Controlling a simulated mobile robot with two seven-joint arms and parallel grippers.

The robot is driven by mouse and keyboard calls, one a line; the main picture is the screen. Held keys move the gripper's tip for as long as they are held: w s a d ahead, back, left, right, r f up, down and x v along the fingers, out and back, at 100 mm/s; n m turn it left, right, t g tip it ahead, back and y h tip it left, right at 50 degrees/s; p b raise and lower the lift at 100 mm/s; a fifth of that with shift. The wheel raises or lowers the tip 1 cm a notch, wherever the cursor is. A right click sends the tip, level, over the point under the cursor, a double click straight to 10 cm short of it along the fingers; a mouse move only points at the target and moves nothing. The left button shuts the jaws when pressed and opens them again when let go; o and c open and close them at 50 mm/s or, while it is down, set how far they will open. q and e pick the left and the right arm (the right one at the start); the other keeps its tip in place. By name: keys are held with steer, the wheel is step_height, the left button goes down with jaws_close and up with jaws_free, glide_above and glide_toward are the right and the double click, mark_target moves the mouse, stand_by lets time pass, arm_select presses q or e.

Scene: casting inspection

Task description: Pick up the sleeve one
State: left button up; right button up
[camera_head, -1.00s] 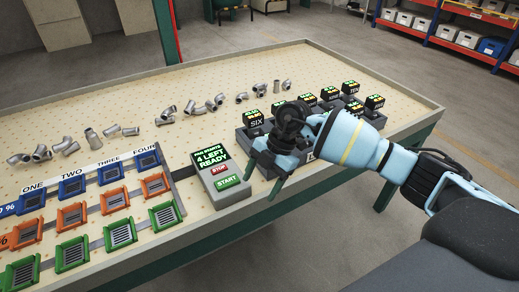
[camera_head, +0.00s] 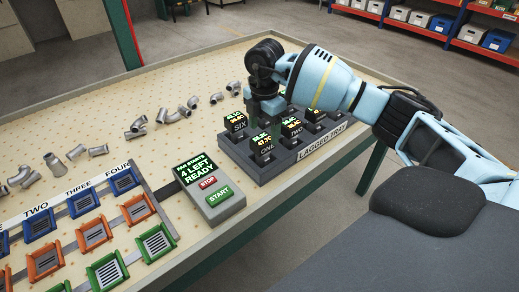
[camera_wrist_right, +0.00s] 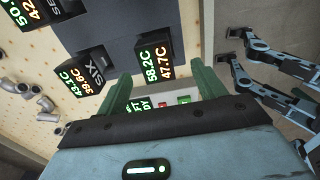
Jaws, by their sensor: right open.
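The block labelled ONE (camera_head: 262,148) stands upright in the front-left part of the grey tray (camera_head: 268,178). It is dark, with lit temperature readings on top, and it also shows in the wrist view (camera_wrist_right: 153,62). My right gripper (camera_head: 268,112) is over the left part of the tray, close to this block, and hides part of the blocks behind. In the wrist view its two green fingers (camera_wrist_right: 165,82) are apart, with the block's lit top beyond the gap and nothing held. Whether the fingers reach down beside the block I cannot tell. My left gripper is not in view.
Blocks labelled SIX (camera_head: 235,124) and TWO (camera_head: 292,128) stand near block ONE, with more behind. A panel with STOP and START buttons (camera_head: 208,186) is left of the tray. Metal pipe fittings (camera_head: 180,110) lie on the table; coloured holders (camera_head: 94,232) stand at lower left.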

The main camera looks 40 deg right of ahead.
mark_target(262, 139)
step_height(262, 139, down, 2)
steer(key=shift+f, duration=0.25)
steer(key=shift+w+f, duration=0.15)
steer(key=shift+f, duration=1.2)
steer(key=shift+w+f, duration=0.1)
steer(key=shift+f, duration=1.2)
steer(key=c, duration=1.3)
